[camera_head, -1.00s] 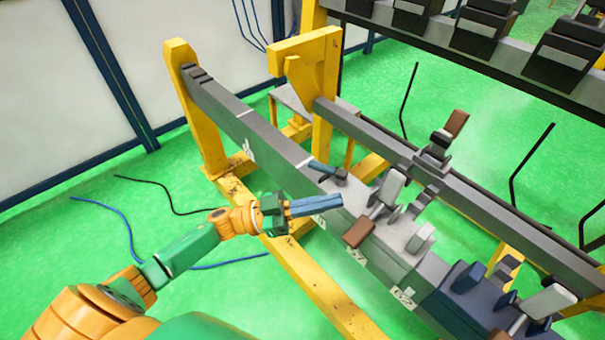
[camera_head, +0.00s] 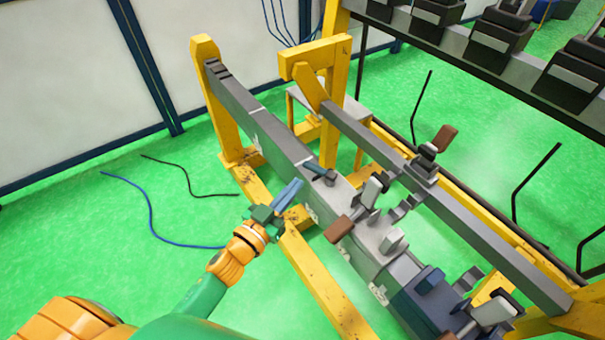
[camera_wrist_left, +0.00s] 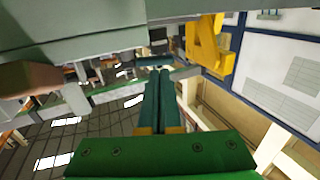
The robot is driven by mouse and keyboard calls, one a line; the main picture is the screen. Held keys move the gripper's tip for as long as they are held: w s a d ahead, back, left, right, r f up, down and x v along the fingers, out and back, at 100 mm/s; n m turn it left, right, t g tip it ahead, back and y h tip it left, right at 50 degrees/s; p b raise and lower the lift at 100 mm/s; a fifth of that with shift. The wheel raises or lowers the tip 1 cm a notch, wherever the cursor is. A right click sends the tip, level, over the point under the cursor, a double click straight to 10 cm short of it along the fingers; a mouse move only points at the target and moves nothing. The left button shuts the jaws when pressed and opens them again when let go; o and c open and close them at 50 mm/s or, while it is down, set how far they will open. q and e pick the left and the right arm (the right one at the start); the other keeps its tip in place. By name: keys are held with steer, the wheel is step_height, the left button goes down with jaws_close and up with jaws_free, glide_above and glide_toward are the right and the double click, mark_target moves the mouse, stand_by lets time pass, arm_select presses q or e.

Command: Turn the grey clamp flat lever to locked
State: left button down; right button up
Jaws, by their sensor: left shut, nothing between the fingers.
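The grey clamp stands on the light grey section of the long beam in the head view. Its pale flat lever (camera_head: 371,190) stands up at a tilt, with a brown handle (camera_head: 339,229) low at its near side. My left gripper (camera_head: 296,185) is to the left of the clamp in the picture, apart from the lever, with its blue-grey fingers together and empty. In the left wrist view the shut fingers (camera_wrist_left: 160,80) point ahead with nothing between them. A brown block (camera_wrist_left: 30,78) shows at the left edge there. My right gripper is out of view.
A small dark lever (camera_head: 320,172) sits on the beam near my fingers. A dark blue section (camera_head: 425,300) with another pale lever (camera_head: 492,310) is at lower right. A yellow frame (camera_head: 320,285) supports the beam. Green floor (camera_head: 110,240) at left is mostly free.

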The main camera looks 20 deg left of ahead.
mark_target(306, 168)
arm_select(q)
steer(key=shift+x, duration=2)
steer(key=shift+w+a+m+g+h, duration=0.1)
steer(key=shift+w+m+g+h, duration=0.35)
steer(key=shift+m+h, duration=0.45)
steer(key=shift+w+a+f+m+g+h, duration=0.15)
steer(key=shift+w+m+g+h, duration=0.2)
steer(key=shift+h, duration=0.25)
steer(key=shift+w+a+r+m+g+h, duration=0.1)
steer(key=shift+w+m+g+h, duration=0.2)
steer(key=shift+h, duration=0.3)
steer(key=shift+w, duration=0.35)
steer(key=shift+s+d, duration=0.1)
